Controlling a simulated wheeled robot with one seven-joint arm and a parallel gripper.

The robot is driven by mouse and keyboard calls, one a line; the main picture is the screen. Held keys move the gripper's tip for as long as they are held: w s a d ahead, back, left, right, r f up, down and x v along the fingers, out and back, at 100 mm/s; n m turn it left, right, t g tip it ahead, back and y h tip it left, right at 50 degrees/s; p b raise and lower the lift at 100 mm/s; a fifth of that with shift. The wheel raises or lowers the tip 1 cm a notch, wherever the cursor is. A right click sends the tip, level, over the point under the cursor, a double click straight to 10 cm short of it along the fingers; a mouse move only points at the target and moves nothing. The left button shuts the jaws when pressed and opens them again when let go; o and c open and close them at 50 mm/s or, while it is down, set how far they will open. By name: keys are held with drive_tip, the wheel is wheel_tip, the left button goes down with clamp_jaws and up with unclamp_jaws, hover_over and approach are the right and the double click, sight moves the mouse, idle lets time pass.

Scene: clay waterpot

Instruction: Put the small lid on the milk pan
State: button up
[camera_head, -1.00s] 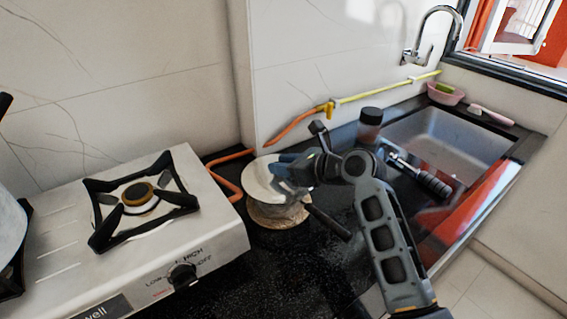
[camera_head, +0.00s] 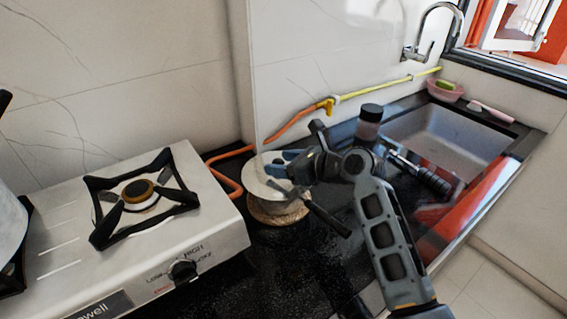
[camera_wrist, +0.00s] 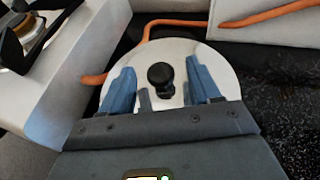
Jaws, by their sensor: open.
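The small lid (camera_head: 254,183) is a pale round disc over the milk pan (camera_head: 280,208), partly hidden by my gripper. I cannot tell if its rim is fully seated. The pan's dark handle (camera_head: 330,221) points toward the lower right. My gripper (camera_head: 276,165) is over the lid with its blue fingers apart. In the wrist view, the lid (camera_wrist: 215,67) shows its black knob (camera_wrist: 160,75) between the open fingers of my gripper (camera_wrist: 160,66), with visible gaps on both sides. The lid hides most of the pan there.
A gas stove (camera_head: 215,225) is close on the left, with an orange hose (camera_head: 232,153) behind. A dark-capped jar (camera_head: 369,125) and the sink (camera_head: 450,140) lie right. The front counter is clear.

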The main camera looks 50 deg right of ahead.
drive_tip(key=shift+v, duration=3.9)
drive_tip(key=shift+s, duration=0.1)
